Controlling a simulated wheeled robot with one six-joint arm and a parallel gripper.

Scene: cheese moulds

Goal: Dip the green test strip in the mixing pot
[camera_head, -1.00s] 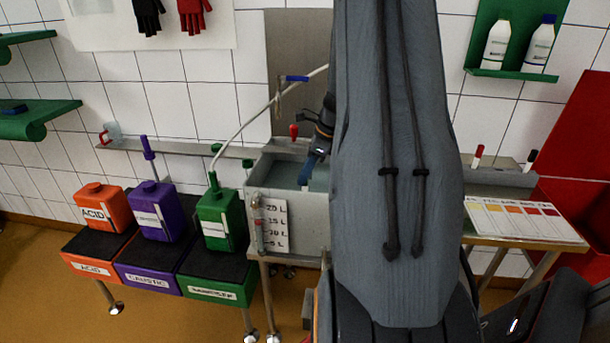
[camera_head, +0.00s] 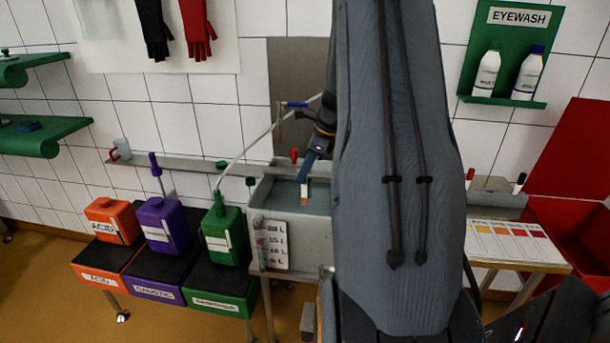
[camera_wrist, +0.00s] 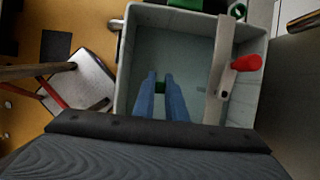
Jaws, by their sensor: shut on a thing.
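The mixing pot is the grey square vessel (camera_head: 312,243) with greyish liquid inside, in the middle of the head view; its inside wall (camera_wrist: 188,34) shows in the wrist view. My gripper (camera_head: 304,176) has blue fingers and is over the pot's opening, pointing down. It is shut on the green test strip, whose green end (camera_wrist: 160,87) shows between the fingertips (camera_wrist: 161,80). In the head view the strip's pale lower part with an orange end (camera_head: 304,194) hangs below the fingers. Whether that end touches the liquid I cannot tell.
Orange acid (camera_head: 112,221), purple caustic (camera_head: 163,226) and green (camera_head: 224,232) jugs stand left of the pot; a hose runs from the green one. A colour chart (camera_head: 510,240) lies right.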

